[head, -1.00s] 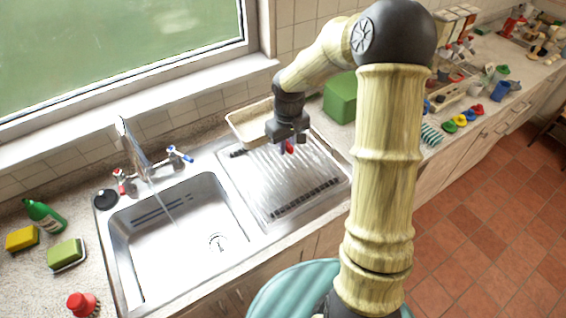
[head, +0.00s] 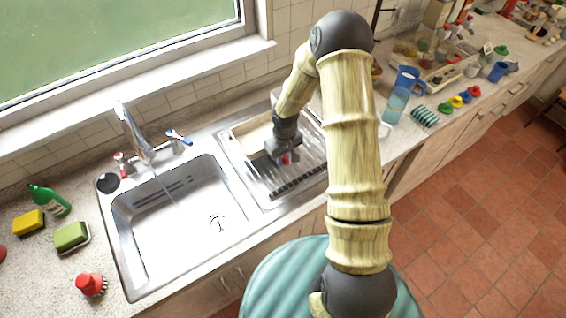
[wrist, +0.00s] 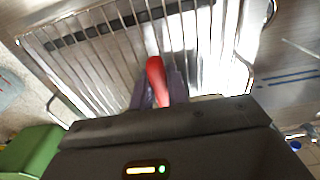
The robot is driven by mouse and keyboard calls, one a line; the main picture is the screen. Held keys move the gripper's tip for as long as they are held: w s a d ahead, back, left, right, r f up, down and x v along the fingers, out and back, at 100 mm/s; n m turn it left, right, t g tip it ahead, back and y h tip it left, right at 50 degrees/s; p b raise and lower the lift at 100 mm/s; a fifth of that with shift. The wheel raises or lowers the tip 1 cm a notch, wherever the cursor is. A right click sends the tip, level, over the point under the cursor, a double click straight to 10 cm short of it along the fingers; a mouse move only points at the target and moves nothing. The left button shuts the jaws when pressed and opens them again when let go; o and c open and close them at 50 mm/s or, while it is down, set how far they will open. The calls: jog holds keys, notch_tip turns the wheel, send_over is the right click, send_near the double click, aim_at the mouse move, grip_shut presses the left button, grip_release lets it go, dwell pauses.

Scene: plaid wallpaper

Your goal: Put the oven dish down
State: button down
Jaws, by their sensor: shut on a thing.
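The oven dish (head: 252,134) is a cream, shallow rectangular dish in the head view. It is low at the back of the ridged metal draining board (head: 252,176), roughly level. I cannot tell whether its base touches the board. My gripper (head: 285,160) points down at the dish's right, near side and is shut on it. In the wrist view my gripper (wrist: 158,88) shows a red piece between greyish fingers above the board's ridges. The dish is mostly hidden there behind the gripper body.
The empty sink basin (head: 185,235) and tap (head: 135,130) lie left of the board. The window wall is behind. A blue jug (head: 407,80) and a striped item (head: 424,116) stand on the counter to the right. A green box (wrist: 28,150) shows in the wrist view.

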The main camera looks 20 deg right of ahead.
jog(key=shift+f, duration=0.35)
jog(key=shift+f+p, duration=0.4)
jog(key=shift+f, duration=1.2)
jog(key=c, duration=1.4)
grip_release()
jog(key=shift+o, duration=0.2)
jog(key=shift+w, duration=0.1)
jog(key=shift+a+r, duration=0.1)
jog(key=shift+a, duration=0.05)
jog(key=r, duration=0.4)
jog(key=r+b, duration=0.1)
jog(key=r, duration=0.3)
jog(key=s+r+b, duration=0.1)
jog(key=r, duration=0.2)
jog(key=shift+d+r, duration=0.2)
jog(key=shift+r, duration=0.2)
